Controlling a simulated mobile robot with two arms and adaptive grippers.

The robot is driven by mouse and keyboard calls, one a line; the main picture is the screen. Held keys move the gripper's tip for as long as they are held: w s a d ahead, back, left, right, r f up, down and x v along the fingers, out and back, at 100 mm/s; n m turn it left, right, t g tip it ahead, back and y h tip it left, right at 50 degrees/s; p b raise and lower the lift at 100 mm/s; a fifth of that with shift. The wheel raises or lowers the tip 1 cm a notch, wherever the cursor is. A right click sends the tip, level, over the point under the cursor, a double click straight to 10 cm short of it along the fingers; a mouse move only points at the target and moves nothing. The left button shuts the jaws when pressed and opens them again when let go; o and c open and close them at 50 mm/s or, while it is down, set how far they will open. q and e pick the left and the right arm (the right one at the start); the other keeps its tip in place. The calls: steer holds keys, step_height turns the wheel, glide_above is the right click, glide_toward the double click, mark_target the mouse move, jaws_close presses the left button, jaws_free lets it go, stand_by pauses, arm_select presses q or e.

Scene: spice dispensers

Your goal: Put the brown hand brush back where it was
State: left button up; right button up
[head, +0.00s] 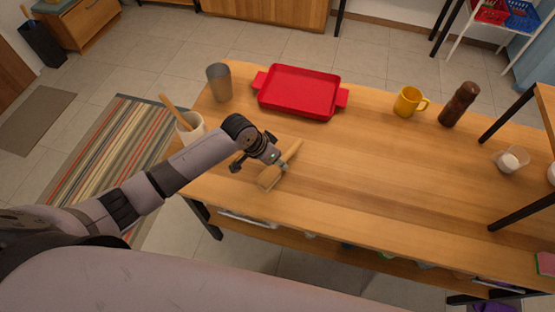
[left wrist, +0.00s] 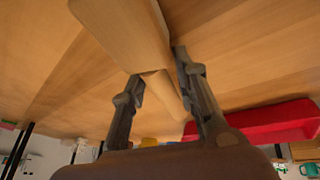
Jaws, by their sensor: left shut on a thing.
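The brown hand brush (head: 270,179) is near the front left part of the wooden table, its wide end toward the front edge and its handle pointing back and right. My left gripper (head: 262,163) is shut on it. In the left wrist view the brush (left wrist: 122,28) runs between the two fingers of my left gripper (left wrist: 160,82), with its wide end beyond the fingertips. I cannot tell whether the brush touches the tabletop. My right gripper is not in view.
A red tray (head: 297,92) lies behind the brush on the table (head: 370,165). A grey cup (head: 219,83) and a white crock (head: 191,127) with a wooden utensil stand at the left end. A yellow mug (head: 408,102) and brown bottle (head: 459,104) stand back right. The table's middle is clear.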

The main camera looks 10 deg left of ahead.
arm_select(q)
steer(key=o, duration=1.1)
steer(key=shift+r, duration=0.2)
steer(key=v, duration=1.2)
